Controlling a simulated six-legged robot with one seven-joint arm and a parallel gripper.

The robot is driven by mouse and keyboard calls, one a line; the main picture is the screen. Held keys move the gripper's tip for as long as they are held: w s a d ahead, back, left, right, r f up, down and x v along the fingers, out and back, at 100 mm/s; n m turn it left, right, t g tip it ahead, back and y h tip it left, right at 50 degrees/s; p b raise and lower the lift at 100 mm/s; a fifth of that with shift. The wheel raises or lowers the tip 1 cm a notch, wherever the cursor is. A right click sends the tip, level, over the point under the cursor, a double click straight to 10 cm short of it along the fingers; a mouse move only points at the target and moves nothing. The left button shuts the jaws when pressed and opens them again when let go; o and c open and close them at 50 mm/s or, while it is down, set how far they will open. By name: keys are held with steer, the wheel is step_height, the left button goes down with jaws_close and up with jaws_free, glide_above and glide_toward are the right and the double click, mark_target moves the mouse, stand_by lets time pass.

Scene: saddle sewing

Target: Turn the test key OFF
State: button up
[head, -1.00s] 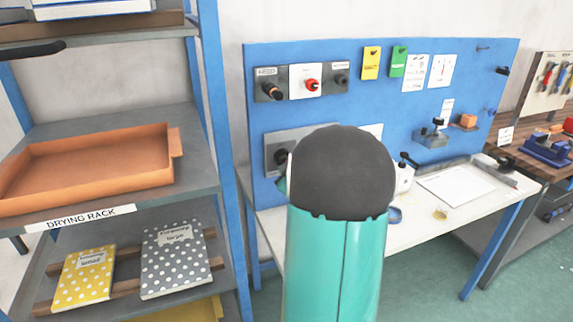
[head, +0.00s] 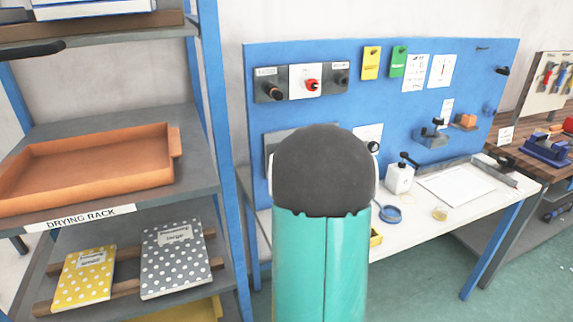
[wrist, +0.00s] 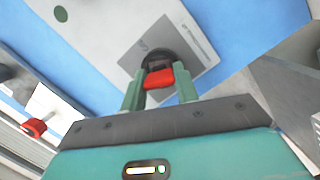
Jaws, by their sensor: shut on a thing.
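In the wrist view, my gripper (wrist: 159,88) has its two green fingers closed around a small red handle (wrist: 158,79), which I take to be the test key. It sits in a round dark socket (wrist: 157,57) on a pale grey plate (wrist: 135,62) with small print, fixed to the blue board. I cannot read the print or tell the key's exact turn angle. In the head view, my own arm hides the gripper and the key.
The blue board (head: 430,80) carries a red switch (head: 312,85) on a white plate and a dark knob (head: 272,92). On the bench stand a white bottle (head: 398,179) and a blue ring (head: 389,214). A drying rack (head: 205,130) stands close on the left.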

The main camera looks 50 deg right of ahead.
steer(key=shift+w+a, duration=0.1)
steer(key=shift+f+n, duration=0.1)
steer(key=shift+n, duration=1.3)
steer(key=shift+n+t+h, duration=0.3)
steer(key=shift+n+h, duration=0.1)
steer(key=shift+n, duration=0.7)
steer(key=o, duration=1)
